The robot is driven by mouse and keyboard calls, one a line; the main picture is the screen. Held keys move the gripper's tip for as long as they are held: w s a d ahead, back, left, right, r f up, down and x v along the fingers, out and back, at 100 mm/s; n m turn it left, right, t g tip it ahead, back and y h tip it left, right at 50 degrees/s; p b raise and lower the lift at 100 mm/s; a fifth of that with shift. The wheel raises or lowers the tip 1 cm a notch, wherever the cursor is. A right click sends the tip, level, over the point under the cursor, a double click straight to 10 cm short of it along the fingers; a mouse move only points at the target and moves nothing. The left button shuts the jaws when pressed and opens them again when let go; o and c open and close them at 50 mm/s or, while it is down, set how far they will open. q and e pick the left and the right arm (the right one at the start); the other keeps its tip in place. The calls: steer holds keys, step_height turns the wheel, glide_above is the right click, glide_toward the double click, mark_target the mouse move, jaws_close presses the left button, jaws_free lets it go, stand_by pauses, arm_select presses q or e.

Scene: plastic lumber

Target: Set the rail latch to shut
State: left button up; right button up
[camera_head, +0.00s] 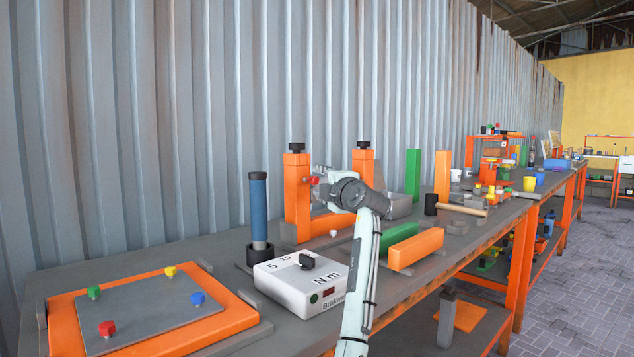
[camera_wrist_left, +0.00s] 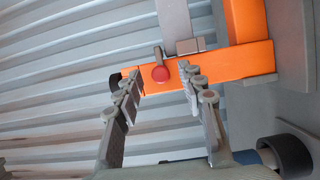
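The rail latch is a small grey lever with a red knob (camera_wrist_left: 160,74) on an orange post (camera_wrist_left: 235,64) in the left wrist view. In the head view the red knob (camera_head: 315,181) shows beside the left orange post (camera_head: 297,205), partly behind my gripper. A grey bar (camera_wrist_left: 175,20) meets the post close to the lever in the wrist view. My left gripper (camera_wrist_left: 160,72) is open, with the knob between its fingertips in the picture; I see no clear contact. In the head view my left gripper (camera_head: 322,180) is in front of the orange frame. My right gripper is not in view.
A blue cylinder (camera_head: 259,208) stands left of the frame, behind a white torque box (camera_head: 300,280). An orange tray with coloured pegs (camera_head: 60,318) lies front left. Green (camera_head: 385,237) and orange (camera_head: 415,249) bars lie right of my arm. A corrugated wall (camera_head: 220,90) stands behind.

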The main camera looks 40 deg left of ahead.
arm_select(q)
steer(key=v, duration=0.8)
steer(key=shift+d, duration=0.3)
steer(key=shift+s, duration=0.15)
